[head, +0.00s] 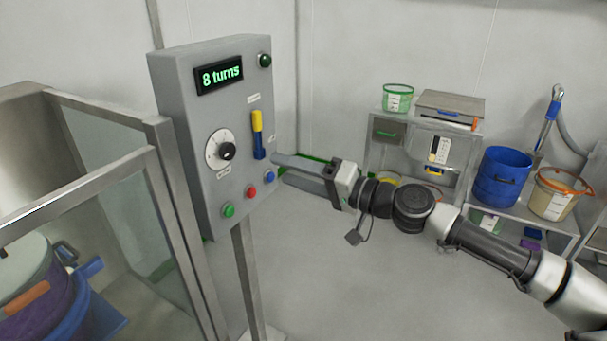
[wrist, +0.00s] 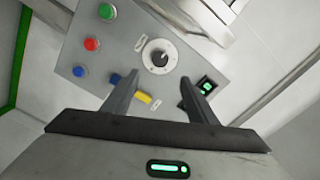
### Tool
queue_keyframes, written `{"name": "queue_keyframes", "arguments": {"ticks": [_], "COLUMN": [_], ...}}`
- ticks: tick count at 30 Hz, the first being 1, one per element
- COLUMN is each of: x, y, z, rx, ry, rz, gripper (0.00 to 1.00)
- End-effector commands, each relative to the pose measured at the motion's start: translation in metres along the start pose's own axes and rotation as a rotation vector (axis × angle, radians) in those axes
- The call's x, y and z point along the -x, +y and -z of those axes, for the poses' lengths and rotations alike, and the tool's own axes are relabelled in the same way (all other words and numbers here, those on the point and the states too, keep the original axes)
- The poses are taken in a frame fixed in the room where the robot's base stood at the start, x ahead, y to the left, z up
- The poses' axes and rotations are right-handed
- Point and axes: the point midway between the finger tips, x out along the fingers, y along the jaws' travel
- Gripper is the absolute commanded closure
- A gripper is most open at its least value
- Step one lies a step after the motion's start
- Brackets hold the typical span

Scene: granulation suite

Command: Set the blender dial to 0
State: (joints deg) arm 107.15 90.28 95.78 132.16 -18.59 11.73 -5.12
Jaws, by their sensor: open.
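The blender dial (head: 227,151) is a black knob on a round white scale plate, on the front of a grey control box (head: 185,100). The display (head: 219,75) above it reads "8 turns" in green. The dial (wrist: 160,57) also shows in the wrist view, beyond the fingertips; its scale marks are too small to read. My gripper (head: 275,168) is to the right of the box's front, apart from the dial. In the wrist view my gripper (wrist: 165,82) is open, with nothing between its fingers.
A yellow and blue lever (head: 258,135) sits right of the dial. Green (head: 229,211), red (head: 252,192) and blue (head: 269,176) buttons line the lower edge. A framed glass guard (head: 110,180) stands at left. Shelves with a blue bucket (head: 502,178) stand at right.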

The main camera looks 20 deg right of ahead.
Motion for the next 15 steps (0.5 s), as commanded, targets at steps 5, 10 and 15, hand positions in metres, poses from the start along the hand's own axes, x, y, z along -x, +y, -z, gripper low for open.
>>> {"name": "queue_keyframes", "arguments": {"ticks": [5, 10, 15], "x": [0.025, 0.032, 0.033], "y": [0.0, 0.0, 0.0], "z": [0.0, -0.001, -0.001], "rx": [0.001, 0.001, 0.001], "ry": [0.001, -0.001, -0.002], "rz": [0.0, 0.001, 0.001], "gripper": [0.47, 0.47, 0.47]}}
